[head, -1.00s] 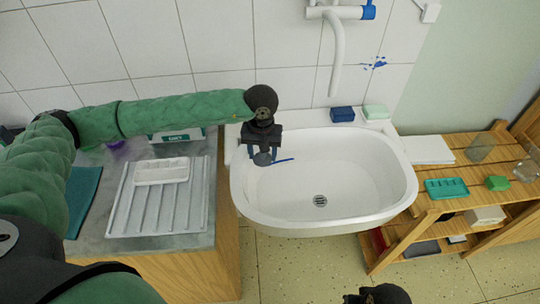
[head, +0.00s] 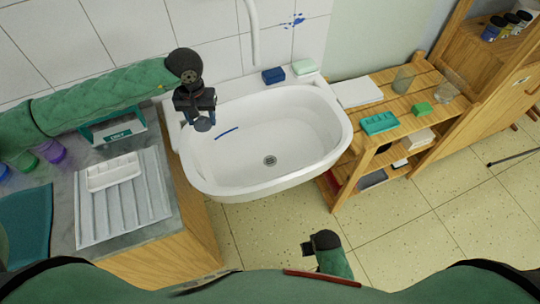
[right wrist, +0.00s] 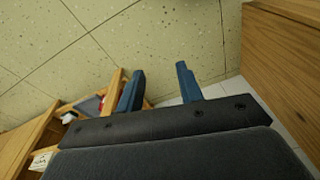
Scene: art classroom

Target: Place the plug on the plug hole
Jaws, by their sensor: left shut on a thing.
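The white sink (head: 310,150) stands in the middle of the head view. Its plug hole (head: 270,161) is a round grey drain in the basin floor, uncovered. My left gripper (head: 203,112) is above the basin's left part, pointing down. It is shut on a grey round plug (head: 203,125), which hangs below the fingers, left of and farther back than the plug hole. My right gripper (right wrist: 160,88) is open and empty in the right wrist view, over the floor. In the head view my right arm shows low, in front of the sink.
A blue block (head: 273,75) and a pale green block (head: 304,67) lie on the sink's back ledge. A tap spout (head: 253,35) hangs behind. The counter at left holds a drying rack (head: 120,205) and a white tray (head: 113,172). A wooden shelf (head: 405,95) stands right.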

